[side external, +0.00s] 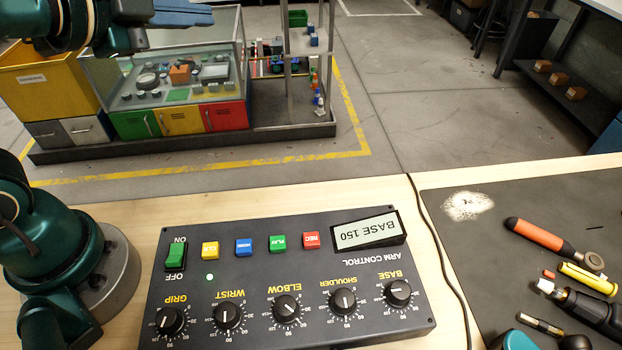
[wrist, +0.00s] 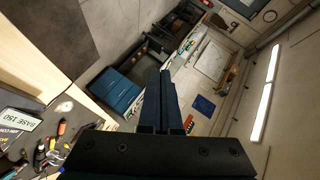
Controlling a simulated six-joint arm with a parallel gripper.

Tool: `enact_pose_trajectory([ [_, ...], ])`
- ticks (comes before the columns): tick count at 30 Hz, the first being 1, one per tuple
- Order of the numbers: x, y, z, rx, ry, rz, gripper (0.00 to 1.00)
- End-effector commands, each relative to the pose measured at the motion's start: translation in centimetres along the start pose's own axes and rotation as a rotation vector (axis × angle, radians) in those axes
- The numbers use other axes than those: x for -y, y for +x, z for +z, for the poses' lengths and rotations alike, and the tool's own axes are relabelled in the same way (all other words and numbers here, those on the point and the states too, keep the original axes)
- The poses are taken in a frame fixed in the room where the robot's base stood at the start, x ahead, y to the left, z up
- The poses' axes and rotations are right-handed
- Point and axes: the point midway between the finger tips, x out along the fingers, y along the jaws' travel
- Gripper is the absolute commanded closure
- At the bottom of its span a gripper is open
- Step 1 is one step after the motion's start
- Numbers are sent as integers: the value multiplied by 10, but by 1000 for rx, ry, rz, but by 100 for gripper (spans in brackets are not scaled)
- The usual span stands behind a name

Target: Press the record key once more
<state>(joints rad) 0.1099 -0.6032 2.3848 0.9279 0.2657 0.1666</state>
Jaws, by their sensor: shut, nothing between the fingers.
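The record key is the red key marked REC (side external: 311,240), at one end of a row of coloured keys on the dark control box (side external: 190,320). It sits beside the display (side external: 366,231), which reads BASE 150. Whether the key is pressed down cannot be told. My gripper (side external: 208,15) is at the top left of the side view, high above the bench and well apart from the box. Its blue fingers (wrist: 166,92) are shut and empty in the wrist view. That view shows only the display end of the box (wrist: 18,122); the red key is out of its picture.
Green, blue and yellow keys, a green ON/OFF switch (side external: 175,254) and a lit green lamp (side external: 209,278) share the box, with several knobs. A black cable (side external: 440,255) runs right of it. Tools, including an orange-handled one (side external: 535,235), lie on the dark mat (side external: 455,270).

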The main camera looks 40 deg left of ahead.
Motion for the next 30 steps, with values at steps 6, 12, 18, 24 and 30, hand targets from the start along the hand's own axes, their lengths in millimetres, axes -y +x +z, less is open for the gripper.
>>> enact_pose_trajectory([
  [6, -6, 9, -61, -294, 477, -33, 100],
  [12, -47, 2, -108, -592, 918, -9, 100],
  [18, -106, -14, -130, -902, 1341, 61, 100],
  [24, -158, -29, -130, -1144, 1659, 143, 100],
  [30, -182, -37, -134, -1231, 1720, 179, 100],
])
